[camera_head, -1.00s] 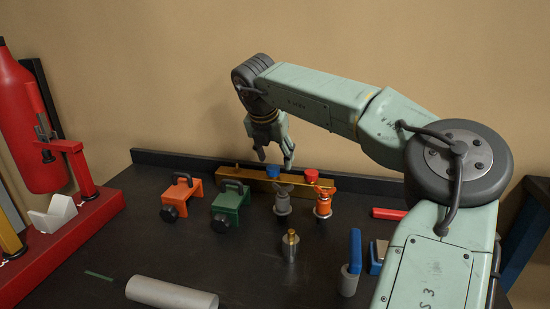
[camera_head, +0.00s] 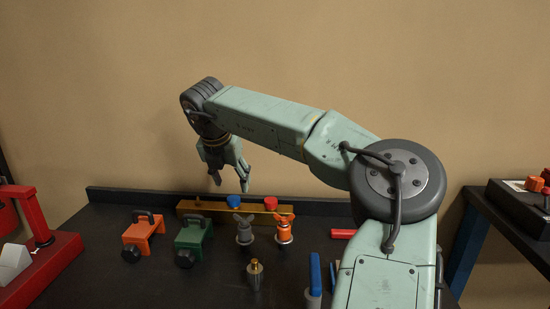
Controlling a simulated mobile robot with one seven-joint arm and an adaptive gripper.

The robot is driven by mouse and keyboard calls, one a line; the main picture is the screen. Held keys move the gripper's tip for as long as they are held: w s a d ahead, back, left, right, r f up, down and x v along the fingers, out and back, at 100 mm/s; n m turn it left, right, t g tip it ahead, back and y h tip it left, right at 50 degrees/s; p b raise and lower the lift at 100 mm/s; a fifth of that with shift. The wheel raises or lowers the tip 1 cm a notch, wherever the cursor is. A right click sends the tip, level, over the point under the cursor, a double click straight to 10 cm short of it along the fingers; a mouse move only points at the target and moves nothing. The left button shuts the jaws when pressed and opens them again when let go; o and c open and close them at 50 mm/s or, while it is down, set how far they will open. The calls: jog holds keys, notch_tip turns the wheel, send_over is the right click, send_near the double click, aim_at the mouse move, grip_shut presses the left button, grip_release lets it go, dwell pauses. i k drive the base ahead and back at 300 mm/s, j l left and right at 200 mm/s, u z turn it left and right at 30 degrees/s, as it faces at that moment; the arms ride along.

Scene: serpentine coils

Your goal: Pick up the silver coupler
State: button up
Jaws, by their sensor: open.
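The silver coupler (camera_head: 254,276) stands upright on the dark table, a small silver cylinder with a brass-coloured top, near the lower middle of the head view. My gripper (camera_head: 230,184) points down above the back part of the table, with its fingers apart and nothing between them. It is above and behind the coupler in the picture, well clear of it. Nothing hides the coupler.
Behind the coupler stand a grey valve (camera_head: 244,230) and an orange valve (camera_head: 284,230). A green clamp-like block (camera_head: 195,240) and an orange one (camera_head: 143,236) are to the left. A blue-handled item (camera_head: 315,275) is to the right. A brass bar (camera_head: 200,208) lies at the back.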

aim_at(254, 270)
jog(key=k+j, duration=0.15)
jog(key=k, duration=0.55)
jog(key=k+j, duration=0.1)
jog(key=k, duration=0.6)
